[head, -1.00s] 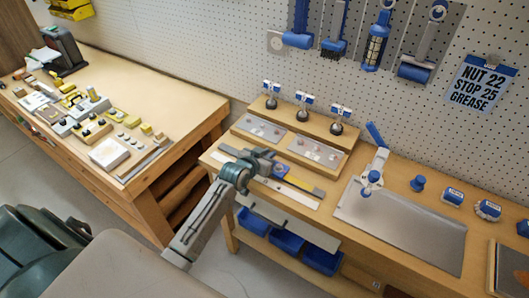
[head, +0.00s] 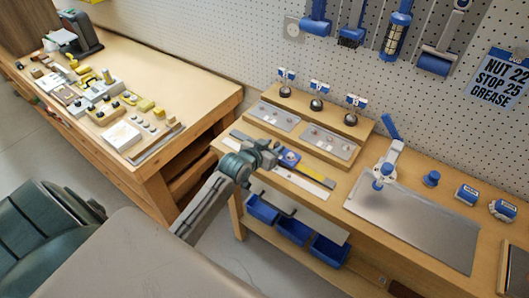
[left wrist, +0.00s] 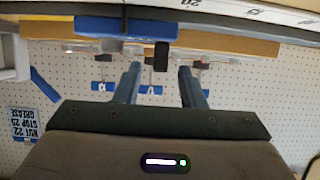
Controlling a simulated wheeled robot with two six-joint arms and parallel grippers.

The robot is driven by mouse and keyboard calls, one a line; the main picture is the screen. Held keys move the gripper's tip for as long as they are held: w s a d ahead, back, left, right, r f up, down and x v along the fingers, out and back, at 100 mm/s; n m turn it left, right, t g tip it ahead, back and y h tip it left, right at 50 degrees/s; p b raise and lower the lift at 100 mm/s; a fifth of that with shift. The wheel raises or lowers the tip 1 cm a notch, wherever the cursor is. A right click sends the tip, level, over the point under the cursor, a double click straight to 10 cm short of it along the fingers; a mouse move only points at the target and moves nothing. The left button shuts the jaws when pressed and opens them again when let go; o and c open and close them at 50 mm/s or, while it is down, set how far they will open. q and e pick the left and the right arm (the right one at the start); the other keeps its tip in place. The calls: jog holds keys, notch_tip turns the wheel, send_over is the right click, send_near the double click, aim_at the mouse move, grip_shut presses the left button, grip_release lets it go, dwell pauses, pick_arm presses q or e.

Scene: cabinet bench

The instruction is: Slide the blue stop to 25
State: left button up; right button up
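The blue stop (head: 290,158) sits on a ruled rail near the front of the right bench, partly hidden by my gripper in the head view. In the left wrist view, it shows as a blue block (left wrist: 112,28) at the top, with a small black block (left wrist: 161,55) at its right. My left gripper (head: 266,154) is at the rail, just left of the stop. In the left wrist view, its two fingers (left wrist: 160,72) stand apart, with the black block in line with the gap and no contact visible. The white scale (head: 300,185) lies along the front; 20 and 15 are readable. My right gripper is out of view.
A wall sign (head: 502,77) reads NUT 22, STOP 25, GREASE. A stepped wooden stand (head: 345,113) with small panels is behind the rail. A grey mat (head: 425,235) with a blue-and-white tool is to the right. Blue bins (head: 292,232) sit below.

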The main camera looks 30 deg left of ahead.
pick_arm(q)
jog(key=b+v, duration=0.1)
jog(key=v, duration=0.4)
jog(key=shift+s, duration=0.25)
jog(key=shift+s+r, duration=0.25)
jog(key=shift+s, duration=0.05)
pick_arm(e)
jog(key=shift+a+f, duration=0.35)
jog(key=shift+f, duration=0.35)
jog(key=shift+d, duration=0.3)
